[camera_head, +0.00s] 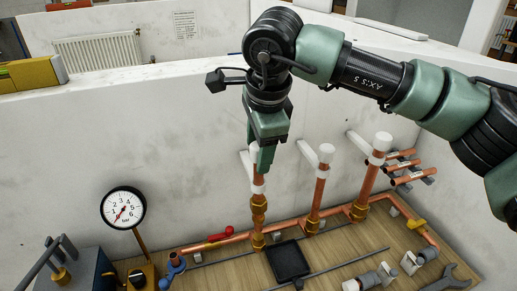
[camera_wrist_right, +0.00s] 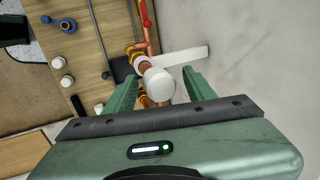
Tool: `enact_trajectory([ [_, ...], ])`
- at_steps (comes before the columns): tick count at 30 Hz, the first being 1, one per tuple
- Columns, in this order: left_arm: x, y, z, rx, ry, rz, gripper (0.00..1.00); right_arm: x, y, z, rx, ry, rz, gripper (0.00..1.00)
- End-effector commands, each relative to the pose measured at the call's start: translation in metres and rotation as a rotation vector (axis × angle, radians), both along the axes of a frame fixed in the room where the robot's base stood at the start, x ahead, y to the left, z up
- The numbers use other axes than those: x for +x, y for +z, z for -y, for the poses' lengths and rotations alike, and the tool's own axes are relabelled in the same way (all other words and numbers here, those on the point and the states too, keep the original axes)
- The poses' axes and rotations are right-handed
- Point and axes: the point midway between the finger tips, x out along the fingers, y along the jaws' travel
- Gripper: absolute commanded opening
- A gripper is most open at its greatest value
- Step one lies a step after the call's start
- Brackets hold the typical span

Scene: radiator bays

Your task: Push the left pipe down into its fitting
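In the right wrist view, the white cap (camera_wrist_right: 158,84) of the pipe sits between the two green fingers of the right gripper (camera_wrist_right: 158,80). The fingers are apart, with a narrow gap showing on each side of the cap. My left gripper is not in view.
A middle pipe (camera_head: 318,182) and a right pipe (camera_head: 370,180) with white caps stand close by on the right. A pressure gauge (camera_head: 123,208) stands at left. A black tray (camera_head: 288,262) and loose parts lie on the wooden board. A pale wall (camera_head: 160,130) is behind.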

Motion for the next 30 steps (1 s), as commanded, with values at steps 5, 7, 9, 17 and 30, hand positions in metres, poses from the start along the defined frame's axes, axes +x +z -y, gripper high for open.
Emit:
enact_trajectory([
  [5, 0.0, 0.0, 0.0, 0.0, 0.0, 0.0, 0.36, 0.0, 0.0, 0.0, 0.0, 0.0, 0.001, 0.09],
  [7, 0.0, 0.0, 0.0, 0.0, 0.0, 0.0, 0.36, 0.0, 0.001, 0.0, 0.001, 0.0, 0.002, 0.09],
  [9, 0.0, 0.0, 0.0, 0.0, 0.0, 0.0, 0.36, 0.0, 0.0, 0.0, 0.001, -0.001, 0.002, 0.09],
  [17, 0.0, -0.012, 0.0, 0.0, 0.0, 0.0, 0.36, 0.001, -0.013, 0.0, 0.001, -0.001, 0.002, 0.09],
  [30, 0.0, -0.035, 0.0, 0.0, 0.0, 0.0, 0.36, 0.001, -0.039, 0.0, 0.001, -0.001, 0.003, 0.09],
])
